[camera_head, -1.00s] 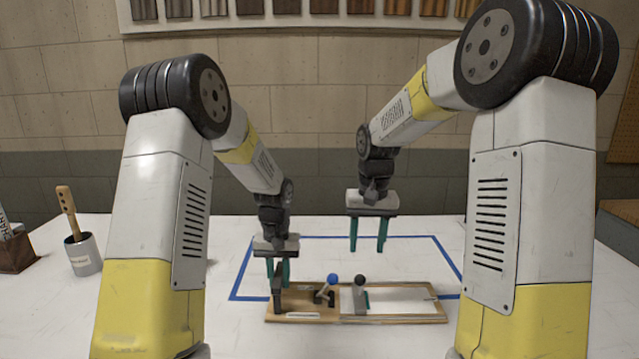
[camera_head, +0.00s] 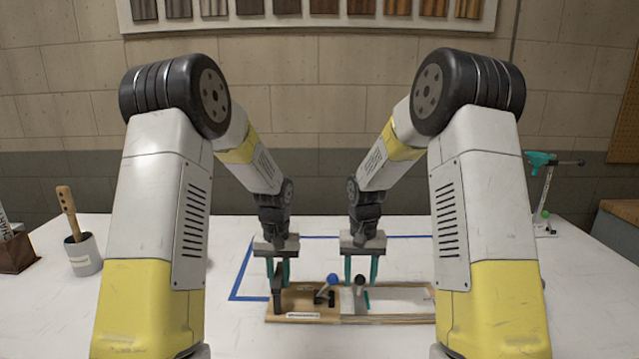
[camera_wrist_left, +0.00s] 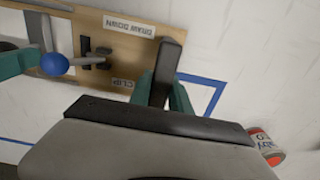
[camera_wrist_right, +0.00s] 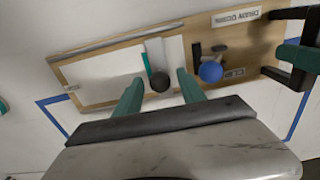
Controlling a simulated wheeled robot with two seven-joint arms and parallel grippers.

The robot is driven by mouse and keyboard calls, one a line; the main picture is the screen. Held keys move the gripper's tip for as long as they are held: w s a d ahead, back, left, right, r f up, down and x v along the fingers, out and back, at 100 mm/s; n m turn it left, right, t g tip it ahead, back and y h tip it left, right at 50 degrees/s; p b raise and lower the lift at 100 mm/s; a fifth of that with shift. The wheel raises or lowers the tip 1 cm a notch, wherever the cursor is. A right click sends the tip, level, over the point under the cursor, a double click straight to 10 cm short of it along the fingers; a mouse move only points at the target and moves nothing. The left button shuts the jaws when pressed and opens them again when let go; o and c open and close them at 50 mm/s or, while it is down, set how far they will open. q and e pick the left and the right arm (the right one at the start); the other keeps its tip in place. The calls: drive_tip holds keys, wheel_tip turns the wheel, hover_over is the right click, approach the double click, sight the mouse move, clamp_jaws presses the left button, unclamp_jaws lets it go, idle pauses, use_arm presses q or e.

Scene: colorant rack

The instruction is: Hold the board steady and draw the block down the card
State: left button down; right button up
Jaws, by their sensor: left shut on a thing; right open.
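The wooden board (camera_head: 300,312) lies on the table inside a blue tape outline, with a white card (camera_head: 405,302) on its right part. My left gripper (camera_head: 278,272) is shut on the dark upright handle (camera_wrist_left: 168,70) at the board's left end. The draw-down block, a grey bar with a dark round knob (camera_wrist_right: 159,79), stands at the card's left edge with a teal strip beside it. My right gripper (camera_head: 361,268) is open above the knob; in the right wrist view its fingers (camera_wrist_right: 158,92) lie on either side of it. A blue-knobbed clip lever (camera_wrist_right: 210,72) sits beside the block.
A cup with a wooden-handled tool (camera_head: 85,255) and a brown box (camera_head: 15,250) stand at the left. A teal-topped stand (camera_head: 545,190) is at the back right. A can (camera_wrist_left: 266,147) shows in the left wrist view. The table behind the board is clear.

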drive_tip(key=shift+f, duration=0.75)
clamp_jaws()
